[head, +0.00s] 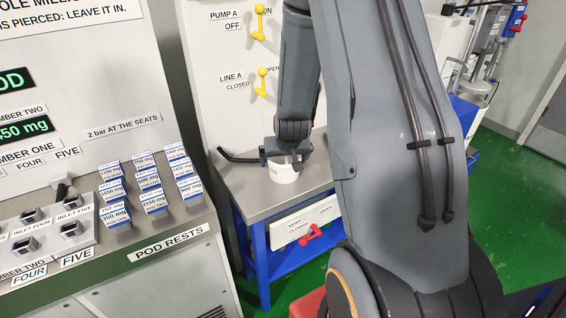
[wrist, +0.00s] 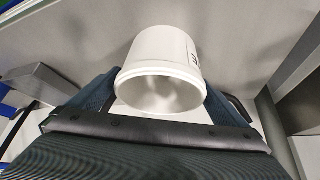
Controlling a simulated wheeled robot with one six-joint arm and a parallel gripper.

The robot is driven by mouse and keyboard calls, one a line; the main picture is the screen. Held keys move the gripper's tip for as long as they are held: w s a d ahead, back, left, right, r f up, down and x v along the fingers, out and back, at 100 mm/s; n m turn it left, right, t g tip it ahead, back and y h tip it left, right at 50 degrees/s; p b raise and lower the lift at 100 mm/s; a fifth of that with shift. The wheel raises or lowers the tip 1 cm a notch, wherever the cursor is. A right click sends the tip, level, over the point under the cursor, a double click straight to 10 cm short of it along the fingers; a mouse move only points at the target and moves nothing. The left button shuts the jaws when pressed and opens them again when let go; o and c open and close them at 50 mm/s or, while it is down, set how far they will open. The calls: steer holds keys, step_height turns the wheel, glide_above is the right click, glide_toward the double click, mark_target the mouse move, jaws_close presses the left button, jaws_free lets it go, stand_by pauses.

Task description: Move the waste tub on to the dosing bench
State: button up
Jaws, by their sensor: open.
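A white tub (head: 284,173) stands on the grey-topped bench with blue legs (head: 245,190). In the wrist view the white tub (wrist: 165,50) is seen large, with its open rim towards the camera and part of a dark marking on its side. My gripper (head: 287,155) is at the tub, and part of the tub is hidden behind it in the head view. In the wrist view my gripper (wrist: 165,95) has its jaws apart, one on each side of the tub. Whether either jaw touches it cannot be told. No name for the bench is readable.
A dark bent rod (head: 238,156) lies at the bench's back left. Several labelled pods (head: 150,185) stand on the pod rests at left. The panel behind has yellow valve handles (head: 262,82). A red handle (head: 311,233) is on the bench's front. Green floor (head: 510,185) is open at right.

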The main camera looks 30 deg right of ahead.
steer(key=v, duration=1)
steer(key=s+a+r+n+g+y, duration=0.2)
steer(key=s+a+n+g, duration=0.2)
steer(key=s+a, duration=1.1)
steer(key=shift+s+a+r+g, duration=0.3)
steer(key=shift+s+g, duration=0.3)
steer(key=shift+s, duration=0.45)
steer(key=shift+d, duration=0.15)
